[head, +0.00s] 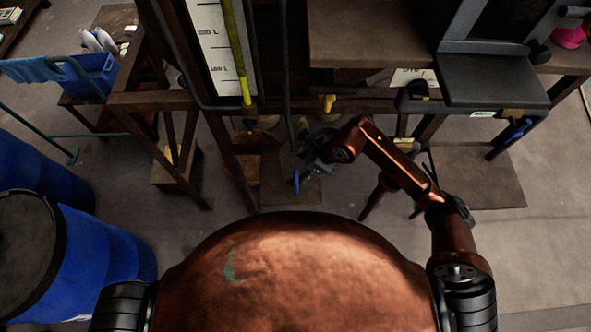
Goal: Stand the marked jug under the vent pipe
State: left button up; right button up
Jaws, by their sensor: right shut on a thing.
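My right arm reaches forward, and its gripper (308,156) is low among the legs of the vat stand. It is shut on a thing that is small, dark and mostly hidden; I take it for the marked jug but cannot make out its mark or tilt. A blue piece (296,182) shows just below the fingers; I cannot tell what it belongs to. A thin dark pipe (286,85) comes down from above, close behind the gripper; it may be the vent pipe, but its lower end is unclear. My left gripper is not in view.
A dark plate (276,192) lies under the gripper between wooden legs. A yellow handle (328,103) hangs from the stand's beam. A white litre scale (213,45) stands behind. Blue drums (95,255) fill the left. A blue crate (90,75) sits at upper left. Floor at lower right is clear.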

aim_at(296, 172)
jog(key=shift+w+a+f, duration=0.15)
jog(key=shift+a, duration=0.3)
jog(key=shift+f, duration=1.65)
jog(key=o, duration=1.3)
jog(key=shift+d, duration=0.1)
jog(key=shift+p, duration=0.3)
jog(key=v, duration=1.2)
